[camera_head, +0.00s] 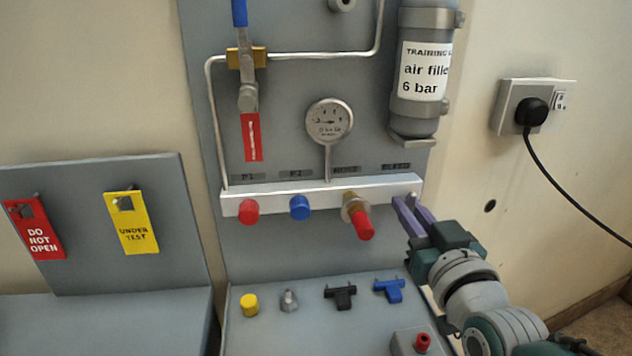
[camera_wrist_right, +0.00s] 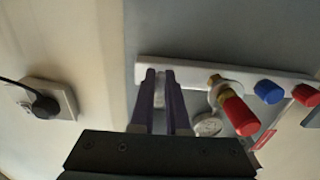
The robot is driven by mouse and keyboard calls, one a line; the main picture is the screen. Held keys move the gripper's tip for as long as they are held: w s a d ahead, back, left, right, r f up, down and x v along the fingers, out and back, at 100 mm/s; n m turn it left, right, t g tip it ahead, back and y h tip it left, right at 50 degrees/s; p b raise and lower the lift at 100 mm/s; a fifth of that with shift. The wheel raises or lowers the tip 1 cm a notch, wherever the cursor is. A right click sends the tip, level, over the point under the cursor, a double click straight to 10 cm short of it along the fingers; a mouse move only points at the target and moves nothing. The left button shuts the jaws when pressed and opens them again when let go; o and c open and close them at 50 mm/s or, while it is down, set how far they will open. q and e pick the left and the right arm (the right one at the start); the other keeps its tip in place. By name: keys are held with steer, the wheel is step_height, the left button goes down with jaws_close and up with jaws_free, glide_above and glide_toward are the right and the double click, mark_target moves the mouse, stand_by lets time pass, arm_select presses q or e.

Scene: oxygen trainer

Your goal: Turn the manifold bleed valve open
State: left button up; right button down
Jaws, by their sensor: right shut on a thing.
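The white manifold bar (camera_head: 285,195) runs across the grey panel, with labels above it. It also shows in the wrist view (camera_wrist_right: 190,71). My right gripper (camera_head: 408,203) is at the bar's right end, under the last label, its purple fingers closed around the small bleed valve (camera_head: 414,196). In the wrist view my right gripper (camera_wrist_right: 160,74) has a narrow pale part between its fingers. The fingers hide most of the valve, so I cannot tell its turn angle. My left gripper is not in view.
Beside the gripper a brass fitting with a red cap (camera_head: 364,225) sticks out of the bar. A blue cap (camera_head: 300,207) and a red cap (camera_head: 248,211) are further left. A gauge (camera_head: 329,121) and an air cylinder (camera_head: 418,115) are above. Loose fittings lie on the shelf below.

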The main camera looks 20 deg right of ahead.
steer(key=shift+r, duration=0.1)
stand_by(0.3)
steer(key=c, duration=0.9)
jaws_free()
steer(key=p+v, duration=0.1)
steer(key=v, duration=0.9)
steer(key=shift+p, duration=0.4)
steer(key=shift+d, duration=0.1)
